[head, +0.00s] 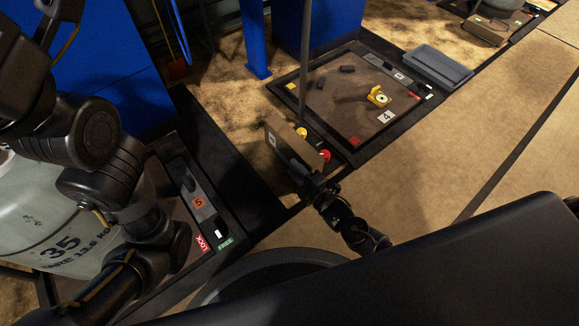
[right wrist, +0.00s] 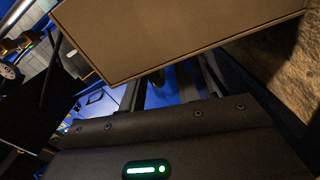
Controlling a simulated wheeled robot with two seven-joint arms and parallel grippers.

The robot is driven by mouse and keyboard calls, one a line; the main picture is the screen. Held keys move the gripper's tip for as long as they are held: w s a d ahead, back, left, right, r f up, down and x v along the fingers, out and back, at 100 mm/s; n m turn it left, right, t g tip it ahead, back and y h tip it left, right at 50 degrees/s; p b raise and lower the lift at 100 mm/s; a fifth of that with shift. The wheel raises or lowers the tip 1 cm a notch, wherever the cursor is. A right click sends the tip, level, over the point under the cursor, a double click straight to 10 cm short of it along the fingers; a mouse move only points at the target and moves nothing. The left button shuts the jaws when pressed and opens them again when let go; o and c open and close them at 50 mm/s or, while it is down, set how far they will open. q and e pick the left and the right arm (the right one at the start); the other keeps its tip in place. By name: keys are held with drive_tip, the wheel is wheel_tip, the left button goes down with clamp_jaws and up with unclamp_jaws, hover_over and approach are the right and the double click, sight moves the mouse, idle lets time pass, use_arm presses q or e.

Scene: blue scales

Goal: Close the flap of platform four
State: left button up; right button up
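Platform four (head: 340,95) is a brown, dark-framed plate on the floor, with a white card marked 4 (head: 386,116) on it. My right gripper (head: 299,167) is at the panel's near lower side. In the right wrist view the brown panel (right wrist: 180,40) fills the top and hides the fingertips; I cannot tell whether they touch it. My left arm is at the left; its gripper does not show clearly.
Platform five's control strip (head: 198,202) lies left of the right gripper. A large grey weight (head: 60,235) stands behind my left arm. A yellow object (head: 378,96) sits on platform four. A grey tray (head: 438,66) lies beyond it. The tan floor at right is clear.

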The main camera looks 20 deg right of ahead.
sight(289, 164)
drive_tip(key=shift+b+x, duration=0.6)
drive_tip(key=shift+x, duration=1.1)
clamp_jaws()
